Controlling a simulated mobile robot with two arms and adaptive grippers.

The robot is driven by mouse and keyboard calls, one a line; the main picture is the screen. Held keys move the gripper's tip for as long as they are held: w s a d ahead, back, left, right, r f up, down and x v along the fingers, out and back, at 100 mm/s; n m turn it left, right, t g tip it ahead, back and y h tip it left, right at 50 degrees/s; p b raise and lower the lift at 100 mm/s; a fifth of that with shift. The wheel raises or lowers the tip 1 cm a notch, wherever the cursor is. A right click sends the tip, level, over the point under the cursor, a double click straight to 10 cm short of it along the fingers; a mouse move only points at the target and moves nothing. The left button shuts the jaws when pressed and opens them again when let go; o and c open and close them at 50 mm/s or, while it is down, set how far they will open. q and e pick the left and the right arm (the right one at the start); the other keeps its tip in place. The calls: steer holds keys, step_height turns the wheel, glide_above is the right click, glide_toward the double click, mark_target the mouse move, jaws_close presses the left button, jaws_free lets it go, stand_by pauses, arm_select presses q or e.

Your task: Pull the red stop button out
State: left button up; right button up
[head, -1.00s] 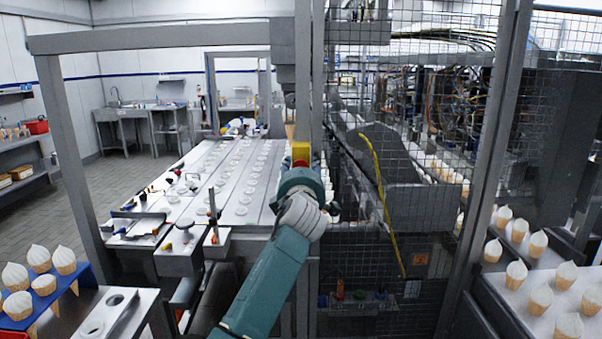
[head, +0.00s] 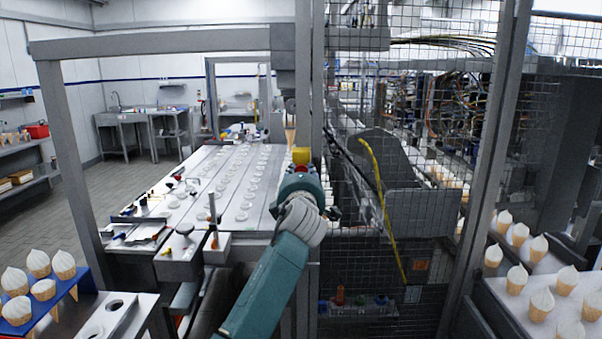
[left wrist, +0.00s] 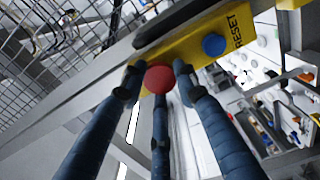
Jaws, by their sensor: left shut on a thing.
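The red stop button (left wrist: 159,79) sits on a yellow control box (left wrist: 192,42) in the left wrist view. The fingers of my left gripper (left wrist: 157,84) surround it, with tips close against its sides, and are shut on it. In the head view, the yellow box (head: 302,155) is on the grey post, and a bit of the red button (head: 301,168) shows above my left gripper (head: 300,178). The gripper hides most of the button. A blue RESET button (left wrist: 213,44) is beside it on the box. My right gripper is not in view.
A wire mesh guard (head: 400,120) stands right of the post. A conveyor table (head: 215,190) with rows of round holders lies to the left. Ice cream cones stand in a blue rack (head: 75,285) at the front left and on a white surface (head: 505,300) at the right.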

arm_select(q)
steer(key=shift+s+f+b, duration=0.35)
steer(key=shift+s+f, duration=0.1)
steer(key=shift+f, duration=0.05)
stand_by(0.7)
steer(key=shift+s+f+b, duration=0.1)
steer(key=shift+s+b, duration=0.2)
steer(key=o, duration=1)
steer(key=shift+o, duration=0.5)
steer(key=shift+s+r, duration=0.25)
steer(key=shift+r, duration=0.15)
steer(key=shift+w+r, duration=0.1)
